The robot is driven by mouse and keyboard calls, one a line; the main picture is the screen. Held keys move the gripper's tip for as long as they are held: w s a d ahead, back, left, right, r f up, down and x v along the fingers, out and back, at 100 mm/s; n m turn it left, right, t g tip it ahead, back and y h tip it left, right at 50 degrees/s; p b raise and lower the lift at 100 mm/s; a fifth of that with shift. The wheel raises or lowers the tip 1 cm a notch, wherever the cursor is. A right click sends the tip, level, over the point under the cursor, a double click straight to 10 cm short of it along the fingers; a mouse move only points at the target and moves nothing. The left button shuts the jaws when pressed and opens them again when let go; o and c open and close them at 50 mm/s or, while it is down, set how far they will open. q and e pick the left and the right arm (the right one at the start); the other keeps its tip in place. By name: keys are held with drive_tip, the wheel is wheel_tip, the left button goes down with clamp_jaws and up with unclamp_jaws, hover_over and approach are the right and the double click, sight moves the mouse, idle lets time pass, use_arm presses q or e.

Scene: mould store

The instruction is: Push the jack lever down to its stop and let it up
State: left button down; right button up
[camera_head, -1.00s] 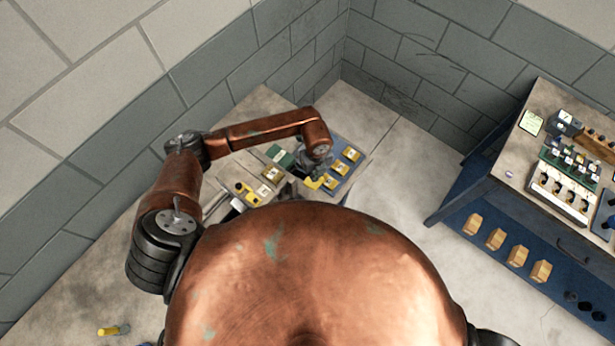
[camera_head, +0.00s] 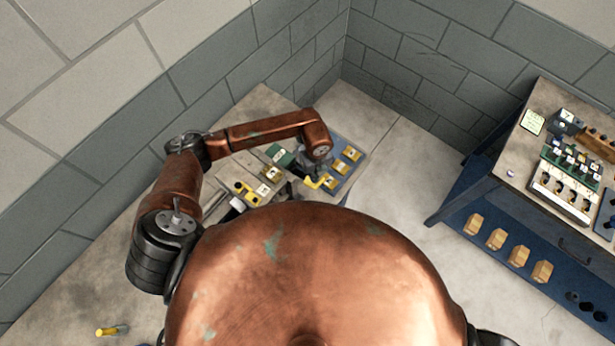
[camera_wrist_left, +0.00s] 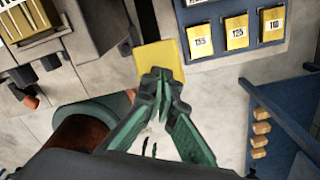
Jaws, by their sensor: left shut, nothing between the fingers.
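A flat yellow pad (camera_wrist_left: 158,52), which looks like the end of the jack lever, lies at the tips of my left gripper (camera_wrist_left: 160,82) in the left wrist view. My left gripper's green fingers are shut with nothing between them. Their tips overlap the pad's near edge; I cannot tell whether they press on it. In the head view the left gripper (camera_head: 316,166) is at the bench, with the yellow pad (camera_head: 313,184) just below it. The rest of the jack is mostly hidden by my copper body. My right gripper is not in view.
A grey block-like fixture (camera_wrist_left: 88,28) stands to the left. A blue-framed table (camera_head: 470,180) with parts stands at the right. Bare floor (camera_head: 390,190) lies between.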

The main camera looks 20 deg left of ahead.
use_arm(q)
drive_tip(key=shift+f+b, duration=0.5)
drive_tip(key=shift+f, duration=0.4)
drive_tip(key=shift+s+f+b, duration=0.1)
drive_tip(key=shift+f+b, duration=0.6)
drive_tip(key=shift+f, duration=0.25)
wheel_tip(320, 180, down, 4)
drive_tip(key=shift+r+b, duration=0.15)
drive_tip(key=shift+b, duration=1)
drive_tip(key=shift+r, duration=0.1)
drive_tip(key=shift+d+r+p, duration=0.1)
drive_tip(key=shift+r+p, duration=1.05)
drive_tip(key=shift+r, duration=0.35)
drive_tip(key=shift+r+p, duration=3.5)
drive_tip(key=shift+r, duration=1.6)
drive_tip(key=shift+f, duration=0.1)
